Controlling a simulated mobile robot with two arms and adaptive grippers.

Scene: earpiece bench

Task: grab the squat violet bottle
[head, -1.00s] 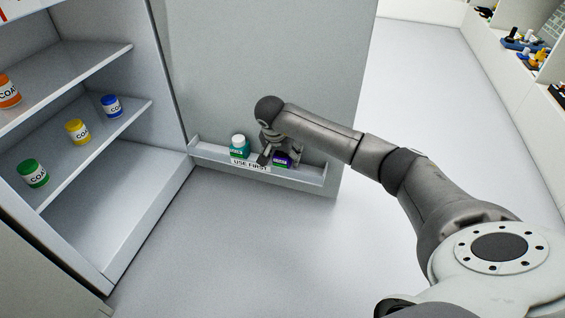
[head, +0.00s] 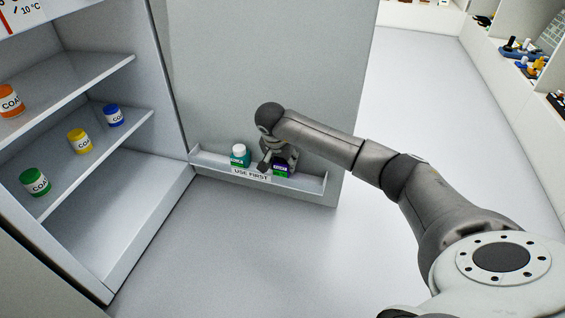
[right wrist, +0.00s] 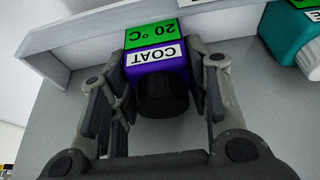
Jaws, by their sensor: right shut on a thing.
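The squat violet bottle (head: 281,168) has a black cap, a white COAT label and a green band reading 20 °C. It is at the right part of the door rack marked USE FIRST (head: 312,188). My left gripper is out of view.
A teal bottle with a white cap (head: 239,155) stands in the rack left of my gripper. The rack hangs on the open cabinet door (head: 215,70). Cabinet shelves at left hold orange (head: 10,101), yellow (head: 79,141), blue (head: 113,115) and green (head: 35,181) jars.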

